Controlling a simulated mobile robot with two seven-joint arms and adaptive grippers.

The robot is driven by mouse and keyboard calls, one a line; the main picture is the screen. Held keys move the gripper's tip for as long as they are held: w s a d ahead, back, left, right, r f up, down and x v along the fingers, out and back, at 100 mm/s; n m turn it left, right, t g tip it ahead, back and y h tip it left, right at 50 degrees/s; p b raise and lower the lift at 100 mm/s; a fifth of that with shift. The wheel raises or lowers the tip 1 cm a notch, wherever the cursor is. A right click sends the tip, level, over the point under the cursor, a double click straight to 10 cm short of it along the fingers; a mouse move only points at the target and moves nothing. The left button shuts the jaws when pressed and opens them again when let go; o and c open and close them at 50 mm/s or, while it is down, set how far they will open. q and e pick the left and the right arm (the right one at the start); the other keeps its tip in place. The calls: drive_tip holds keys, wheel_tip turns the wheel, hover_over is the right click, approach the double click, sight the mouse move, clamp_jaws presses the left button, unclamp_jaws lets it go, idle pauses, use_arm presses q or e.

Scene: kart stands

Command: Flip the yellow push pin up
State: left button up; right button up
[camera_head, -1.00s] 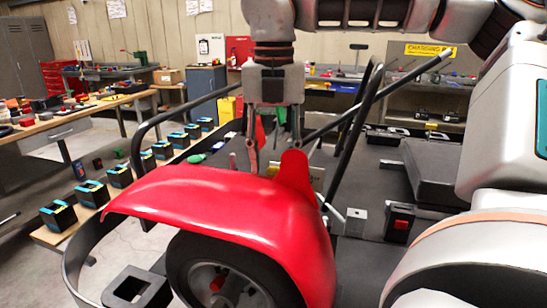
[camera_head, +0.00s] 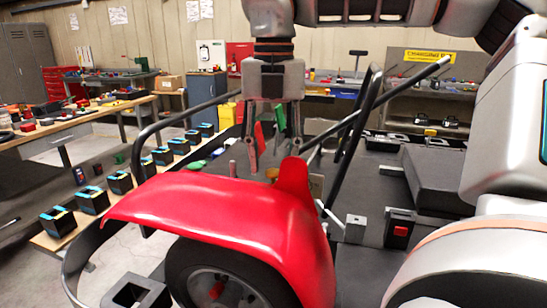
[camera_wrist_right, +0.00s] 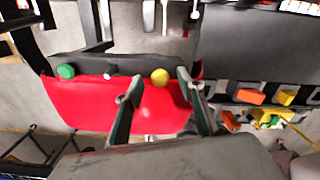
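The yellow push pin (camera_wrist_right: 159,76) shows as a round yellow knob at the dark edge of the red fender (camera_wrist_right: 85,103) in the right wrist view. In the head view, a small yellowish-orange spot (camera_head: 272,173) behind the red fender (camera_head: 205,205) appears to be the same pin. My right gripper (camera_head: 276,158) points down over it, its fingers spread. In the wrist view, the pin lies between the open fingertips (camera_wrist_right: 160,86), slightly beyond them; contact cannot be told. Whether the pin is up or down cannot be told. My left gripper is not in view.
A green knob (camera_wrist_right: 66,72) and a dark pin (camera_wrist_right: 110,70) sit along the same edge. Black kart bars (camera_head: 362,115) rise close to the right of my gripper. Several black-and-blue boxes (camera_head: 92,199) line a low bench at left.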

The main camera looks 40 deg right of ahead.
sight(274, 169)
wheel_tip(274, 169, up, 12)
idle(0.7)
idle(0.5)
